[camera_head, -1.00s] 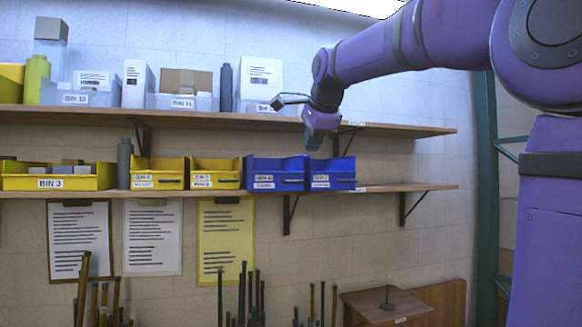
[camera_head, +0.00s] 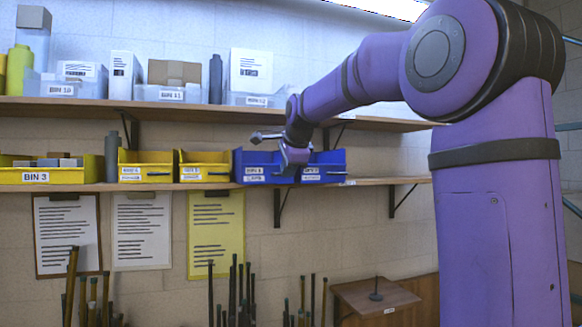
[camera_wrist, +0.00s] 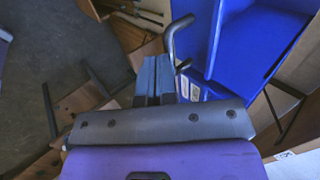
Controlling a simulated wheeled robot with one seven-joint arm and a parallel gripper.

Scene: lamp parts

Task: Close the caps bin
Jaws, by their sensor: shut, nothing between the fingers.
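Two blue bins stand side by side at the right of the lower shelf. The left blue bin (camera_head: 257,163), whose small label seems to read CAPS, is the larger-looking one in the head view. The right blue bin (camera_head: 326,165) is beside it. My gripper (camera_head: 293,157) is in front of the gap between them and hides part of both. In the wrist view my gripper (camera_wrist: 154,78) has its fingers together and empty. A grey bar handle (camera_wrist: 172,42) lies just right of the fingertips, beside blue bin walls (camera_wrist: 230,45). Whether they touch is unclear.
Yellow bins (camera_head: 145,165) stand left of the blue ones on the lower shelf (camera_head: 385,181). The upper shelf (camera_head: 375,124) with clear bins runs close above my wrist. Clipboards and upright rods are below. The shelf is clear right of the blue bins.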

